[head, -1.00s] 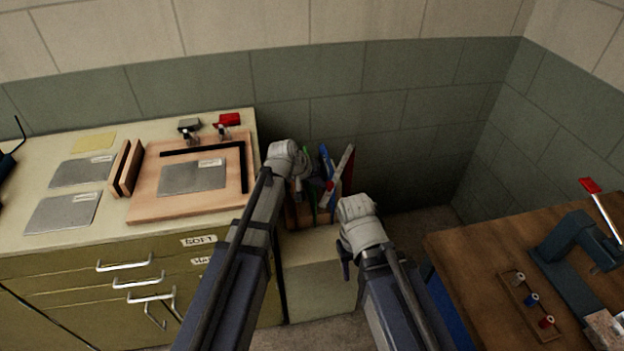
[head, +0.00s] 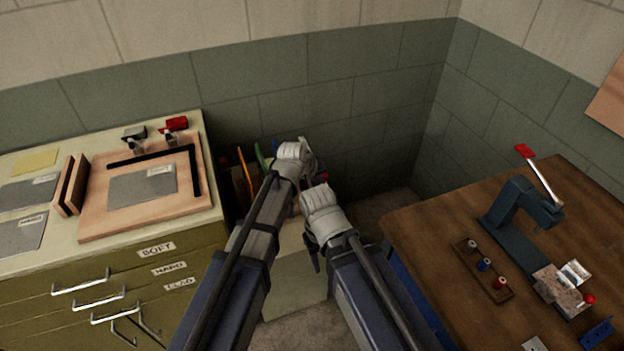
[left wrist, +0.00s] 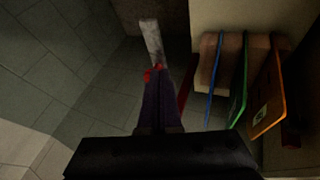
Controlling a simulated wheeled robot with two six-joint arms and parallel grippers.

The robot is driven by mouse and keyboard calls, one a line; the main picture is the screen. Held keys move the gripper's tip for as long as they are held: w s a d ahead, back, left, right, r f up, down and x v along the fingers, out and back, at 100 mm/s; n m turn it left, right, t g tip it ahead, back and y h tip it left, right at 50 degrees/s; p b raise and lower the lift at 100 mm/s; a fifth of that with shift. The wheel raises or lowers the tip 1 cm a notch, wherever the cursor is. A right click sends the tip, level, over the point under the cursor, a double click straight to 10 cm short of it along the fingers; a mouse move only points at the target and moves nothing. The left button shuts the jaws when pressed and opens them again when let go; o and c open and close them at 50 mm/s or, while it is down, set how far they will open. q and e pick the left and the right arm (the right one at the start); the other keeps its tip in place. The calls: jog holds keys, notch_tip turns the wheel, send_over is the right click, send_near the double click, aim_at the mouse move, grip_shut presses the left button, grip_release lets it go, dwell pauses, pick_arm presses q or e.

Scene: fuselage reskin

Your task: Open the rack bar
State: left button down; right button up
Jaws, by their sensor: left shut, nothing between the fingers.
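The rack (left wrist: 222,62) holds upright blue, green and orange sheets and stands right of centre in the left wrist view. In the head view its sheets (head: 262,156) show behind my left arm, in the gap by the cabinet. A pale grey bar (left wrist: 152,42) with red at its near end lies left of the sheets. My left gripper (left wrist: 160,75) is shut and empty, its tips close to the red end; I cannot tell whether they touch. In the head view my left wrist covers most of the rack. My right gripper (head: 322,212) is right of it, its fingers hidden.
On the left, an olive drawer cabinet (head: 190,238) carries a wooden board (head: 95,212) with clamps and metal sheets. On the right, a wooden workbench (head: 425,228) holds a blue-grey press (head: 515,215) and a small spool tray (head: 468,263). Floor shows between them.

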dwell(0.5)
pick_arm(q)
jog(key=s+f+p+v, duration=0.1)
jog(key=s+p+v, duration=0.1)
jog(key=p+v, duration=0.7)
jog(key=v, duration=0.3)
jog(key=shift+s, duration=0.25)
jog(key=shift+a, duration=0.1)
